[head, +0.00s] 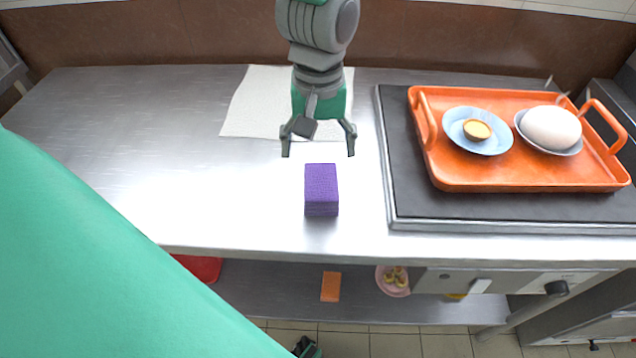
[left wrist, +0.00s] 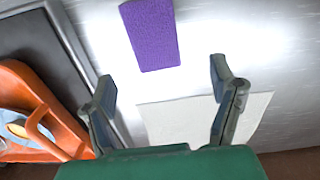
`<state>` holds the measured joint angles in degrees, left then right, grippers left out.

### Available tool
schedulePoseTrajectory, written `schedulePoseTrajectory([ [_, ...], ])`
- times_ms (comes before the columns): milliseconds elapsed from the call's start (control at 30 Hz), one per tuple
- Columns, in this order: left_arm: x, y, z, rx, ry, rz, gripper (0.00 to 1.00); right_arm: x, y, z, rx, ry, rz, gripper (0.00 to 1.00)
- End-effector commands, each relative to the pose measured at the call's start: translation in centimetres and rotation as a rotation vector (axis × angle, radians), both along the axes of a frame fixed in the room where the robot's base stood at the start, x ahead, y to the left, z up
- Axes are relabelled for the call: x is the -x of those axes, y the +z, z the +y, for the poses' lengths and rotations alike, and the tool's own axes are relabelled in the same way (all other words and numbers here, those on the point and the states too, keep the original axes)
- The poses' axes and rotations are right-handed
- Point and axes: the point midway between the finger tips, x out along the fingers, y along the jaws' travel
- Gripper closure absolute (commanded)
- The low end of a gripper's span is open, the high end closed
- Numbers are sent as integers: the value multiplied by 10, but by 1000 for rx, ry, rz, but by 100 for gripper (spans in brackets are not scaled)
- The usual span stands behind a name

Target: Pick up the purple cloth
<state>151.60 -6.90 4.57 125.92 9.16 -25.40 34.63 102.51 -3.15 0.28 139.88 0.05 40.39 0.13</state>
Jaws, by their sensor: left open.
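The purple cloth (head: 321,188) is a folded, textured block lying on the steel counter near its front edge. It also shows in the left wrist view (left wrist: 151,34), beyond the fingertips. My left gripper (head: 318,152) is open and empty, its fingers pointing toward the cloth from the back side and apart from it. Both open fingers show in the left wrist view (left wrist: 162,76), with nothing between them touching. My right gripper cannot be made out in these views.
A white sheet (head: 255,105) lies on the counter (head: 130,120) behind the cloth. To the right, an orange tray (head: 470,180) with bowls sits on a dark griddle-like plate (head: 410,200). The counter left of the cloth is clear.

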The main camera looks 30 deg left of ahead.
Motion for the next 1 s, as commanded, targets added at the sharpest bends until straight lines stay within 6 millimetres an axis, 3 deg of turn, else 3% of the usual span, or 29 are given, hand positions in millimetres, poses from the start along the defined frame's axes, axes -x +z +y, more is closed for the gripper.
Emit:
schedulePoseTrajectory([
  [267, 2, -23, -3, -4, -2, -1, 22, 0, -7, 0, 0, 0, -1, 100],
  [533, 5, -63, 0, 2, -1, 1, 22, 0, -19, 0, 0, -1, -1, 100],
  [833, 5, -67, -1, 0, -1, -3, 22, 0, -19, 0, 0, 0, -1, 100],
  [867, 5, -67, -1, 0, -2, -3, 26, 0, -19, 0, 0, 0, -1, 100],
  [1000, 4, -66, -2, 0, -2, -2, 75, 0, -19, 0, 0, 0, -1, 100],
])
